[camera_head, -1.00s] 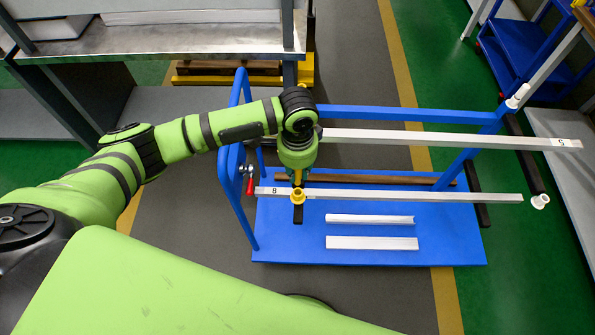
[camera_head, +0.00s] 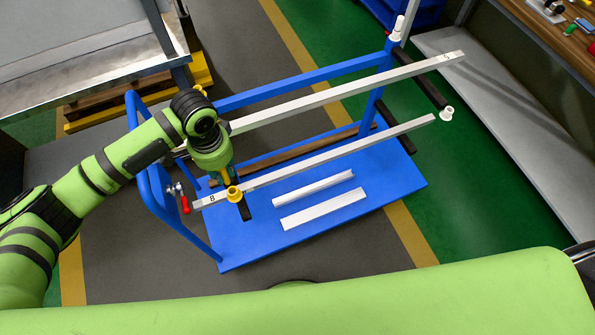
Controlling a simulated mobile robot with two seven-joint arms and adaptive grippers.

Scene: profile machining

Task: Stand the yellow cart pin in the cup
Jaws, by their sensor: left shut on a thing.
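My left gripper (camera_head: 224,172) comes down from above at the left end of the blue cart (camera_head: 390,185). It is shut on the yellow cart pin (camera_head: 227,177), mostly hidden by the gripper and seen at a steep angle. The yellow cup (camera_head: 234,195) sits directly below, on a black arm at the cart's left end, beside the bar marked 8. The pin's lower end lines up with the cup; I cannot tell whether it is inside or just above. My right gripper is not in view.
Two long pale bars (camera_head: 350,92) span the cart, and two short white profiles (camera_head: 322,208) lie on its deck. A white cup (camera_head: 446,114) is at the right end; a white pin (camera_head: 398,27) stands farther back. A red-handled clamp (camera_head: 184,203) is close left of my gripper.

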